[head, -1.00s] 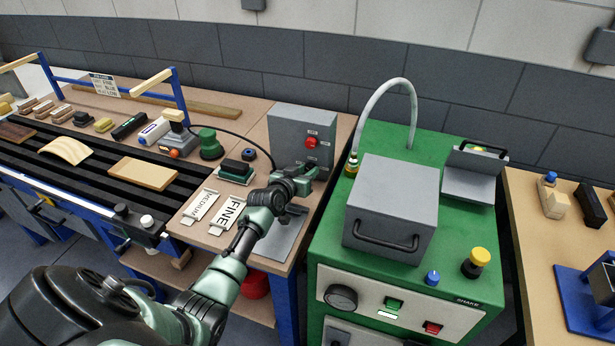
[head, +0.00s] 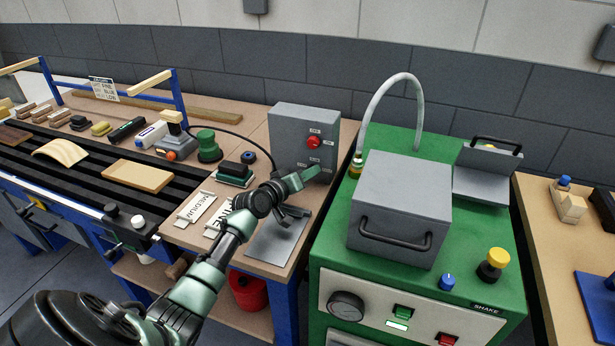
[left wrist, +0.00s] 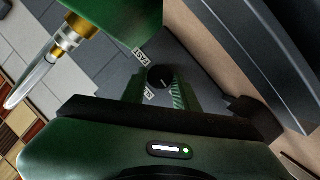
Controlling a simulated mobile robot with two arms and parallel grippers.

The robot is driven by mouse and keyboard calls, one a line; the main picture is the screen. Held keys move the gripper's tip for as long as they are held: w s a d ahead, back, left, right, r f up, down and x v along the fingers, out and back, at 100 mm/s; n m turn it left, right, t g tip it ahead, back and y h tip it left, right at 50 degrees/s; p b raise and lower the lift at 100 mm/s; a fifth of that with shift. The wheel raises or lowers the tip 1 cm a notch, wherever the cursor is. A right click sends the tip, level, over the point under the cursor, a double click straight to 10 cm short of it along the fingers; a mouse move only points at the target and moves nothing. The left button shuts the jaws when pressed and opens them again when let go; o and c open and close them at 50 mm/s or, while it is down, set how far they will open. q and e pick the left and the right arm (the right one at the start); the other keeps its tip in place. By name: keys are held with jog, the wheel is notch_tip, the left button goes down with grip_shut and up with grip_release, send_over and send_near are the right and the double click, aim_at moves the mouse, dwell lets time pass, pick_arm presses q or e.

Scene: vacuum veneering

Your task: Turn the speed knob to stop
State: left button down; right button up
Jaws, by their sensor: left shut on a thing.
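The grey control box (head: 290,125) stands on the wooden bench in the head view, with a red button (head: 313,142) and small labels on its front. My left gripper (head: 312,174) is at the lower front of this box, with the arm reaching up from the lower left. In the left wrist view the round black speed knob (left wrist: 160,77) with a light pointer mark sits between the tips of my left gripper (left wrist: 159,90), which is shut on it. Small white labels flank the knob, partly covered by the fingers. In the head view my gripper hides the knob. My right gripper is out of view.
A green machine (head: 430,145) with a grey hood (head: 400,205) stands close to the right of the box. A grey plate (head: 277,238) and sanding labels lie on the bench below my arm. A green-based block (head: 235,174) and a cable lie to the left.

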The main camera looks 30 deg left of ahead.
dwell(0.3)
pick_arm(q)
jog(key=c, duration=1.1)
grip_release()
jog(key=shift+o, duration=0.2)
jog(key=shift+v, duration=3.85)
